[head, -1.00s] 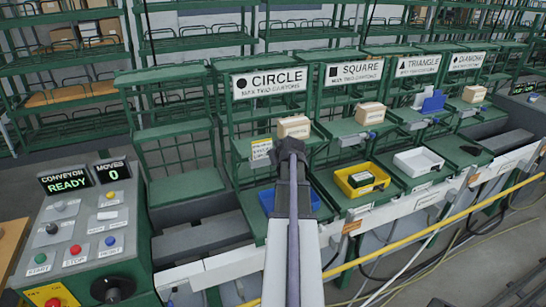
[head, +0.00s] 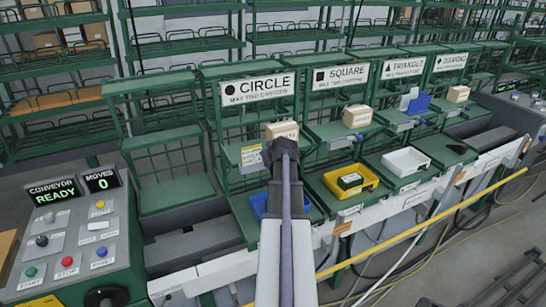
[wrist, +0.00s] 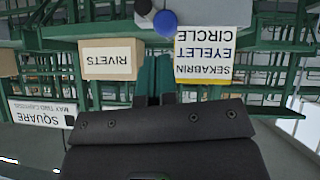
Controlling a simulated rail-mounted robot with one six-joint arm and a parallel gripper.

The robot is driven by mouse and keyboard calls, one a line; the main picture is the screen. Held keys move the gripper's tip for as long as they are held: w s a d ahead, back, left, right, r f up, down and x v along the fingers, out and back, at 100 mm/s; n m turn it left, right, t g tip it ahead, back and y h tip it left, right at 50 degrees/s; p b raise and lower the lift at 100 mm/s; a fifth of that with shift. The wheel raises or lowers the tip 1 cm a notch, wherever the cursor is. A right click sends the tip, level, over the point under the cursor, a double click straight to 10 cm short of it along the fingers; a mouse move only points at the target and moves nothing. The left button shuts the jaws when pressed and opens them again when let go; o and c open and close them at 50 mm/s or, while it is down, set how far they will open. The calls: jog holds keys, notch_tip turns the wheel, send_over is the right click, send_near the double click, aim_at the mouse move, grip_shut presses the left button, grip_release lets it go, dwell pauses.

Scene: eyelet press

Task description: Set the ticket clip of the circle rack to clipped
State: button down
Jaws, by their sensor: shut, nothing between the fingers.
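The circle rack carries a black-on-white CIRCLE sign (head: 257,88). Its white and yellow ticket (head: 252,157) hangs at the shelf front, left of my gripper (head: 282,150). In the upside-down wrist view the ticket (wrist: 208,58) reads SEKABRIN EYELET CIRCLE. A round blue knob (wrist: 165,22) sits by the ticket's corner, perhaps part of the ticket clip; whether the clip is clipped I cannot tell. My gripper (wrist: 154,98) is shut and empty, pointing at the shelf front between the ticket and the RIVETS carton (wrist: 109,60). In the head view my gripper hides the shelf front there.
The RIVETS carton (head: 282,130) stands on the circle rack's shelf. Below are a blue tray (head: 258,206), partly hidden by my arm, and a yellow tray (head: 336,190). The SQUARE rack sign (head: 341,77) is to the right. A control panel (head: 72,240) stands left.

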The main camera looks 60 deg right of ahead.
jog(key=w+p+v, duration=0.1)
jog(key=p+v, duration=0.5)
jog(key=v, duration=0.5)
jog(key=shift+a+r, duration=0.25)
jog(key=shift+r, duration=0.1)
jog(key=shift+s, duration=0.1)
